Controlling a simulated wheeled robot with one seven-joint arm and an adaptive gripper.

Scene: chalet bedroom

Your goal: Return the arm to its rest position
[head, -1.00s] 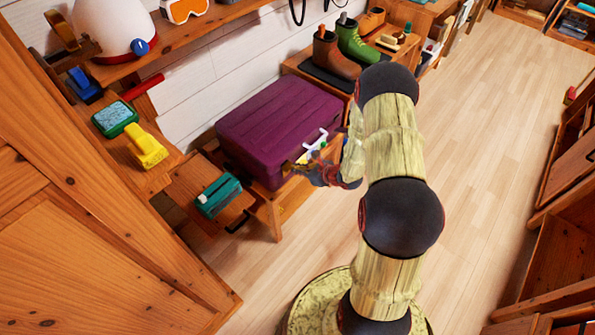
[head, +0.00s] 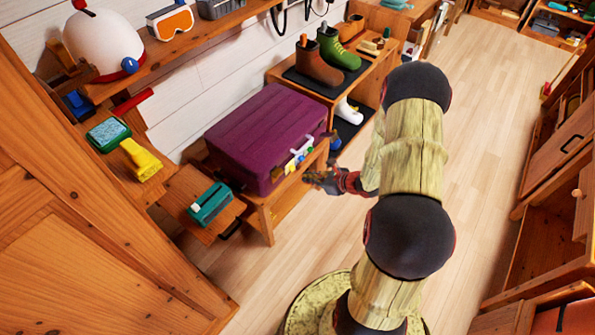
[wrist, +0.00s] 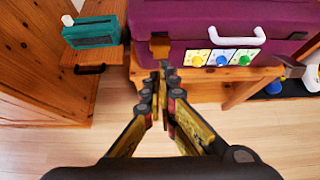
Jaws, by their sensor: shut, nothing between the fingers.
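My arm (head: 415,150) rises from its round base and bends toward the wooden bench. My gripper (head: 312,178) is in front of the purple case, over the floor, apart from the case in the head view. In the wrist view my gripper (wrist: 163,75) has its fingers together with nothing between them, pointing at the case's front edge. The purple case (head: 262,130) lies closed on the bench. In the wrist view the case (wrist: 185,20) shows a white handle (wrist: 237,38), a brown latch and a panel of coloured knobs (wrist: 222,58).
A teal device (head: 210,203) sits on a low wooden stand left of the case. Boots (head: 320,65) stand on a shelf behind. A wooden door (head: 80,240) fills the left. Open cabinets (head: 545,240) line the right. The floor (head: 475,130) between is clear.

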